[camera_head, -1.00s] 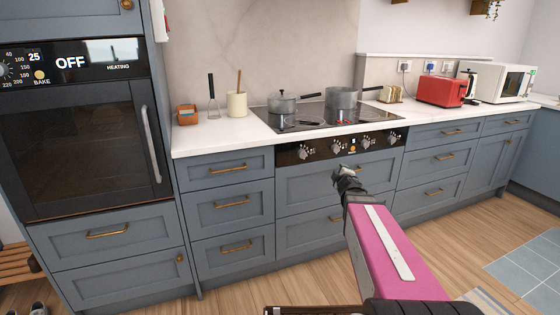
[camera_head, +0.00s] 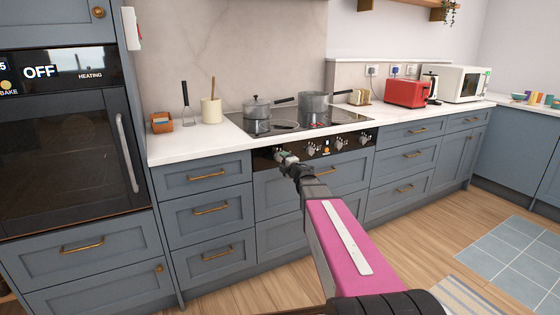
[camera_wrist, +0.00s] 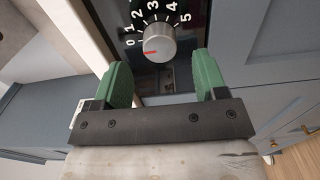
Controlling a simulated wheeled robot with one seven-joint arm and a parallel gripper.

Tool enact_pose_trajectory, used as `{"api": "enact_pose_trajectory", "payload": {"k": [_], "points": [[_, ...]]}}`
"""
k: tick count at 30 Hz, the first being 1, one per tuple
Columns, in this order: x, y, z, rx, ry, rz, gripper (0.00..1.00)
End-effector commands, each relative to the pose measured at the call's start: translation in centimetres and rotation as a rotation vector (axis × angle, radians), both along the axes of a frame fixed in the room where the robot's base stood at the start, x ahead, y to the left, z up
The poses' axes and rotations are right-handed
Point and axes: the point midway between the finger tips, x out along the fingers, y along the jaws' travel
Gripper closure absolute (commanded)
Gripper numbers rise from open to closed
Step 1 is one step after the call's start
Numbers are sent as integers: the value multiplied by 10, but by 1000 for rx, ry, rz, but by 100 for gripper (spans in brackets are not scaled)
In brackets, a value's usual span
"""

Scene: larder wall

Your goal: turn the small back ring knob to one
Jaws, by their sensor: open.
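The control panel (camera_head: 262,159) of the hob sits in the cabinet front, with several round knobs in a row. In the wrist view one silver knob (camera_wrist: 159,40) is close, with a dial numbered 0 to 5 around it. Its red mark lies at the lower left, on the side of the 0. My gripper (camera_wrist: 161,62) is open, its two green fingers either side of and just short of this knob, holding nothing. In the head view my gripper (camera_head: 287,161) is at the left end of the panel and hides part of it. Which ring this knob serves cannot be read.
Two pots, a small lidded one (camera_head: 257,108) and a larger one (camera_head: 314,103), stand on the black hob (camera_head: 240,120). Drawers with brass handles (camera_head: 207,175) lie below and beside the panel.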

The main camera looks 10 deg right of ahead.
Motion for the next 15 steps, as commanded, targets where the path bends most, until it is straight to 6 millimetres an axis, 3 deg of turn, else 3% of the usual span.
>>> {"api": "enact_pose_trajectory", "payload": {"k": [1, 6, 15], "points": [[13, 3, 0, 0, -1, 1, 34], [31, 10, 0, 0, -1, 1, 34], [35, 11, 0, 1, 0, 0, 34]]}}
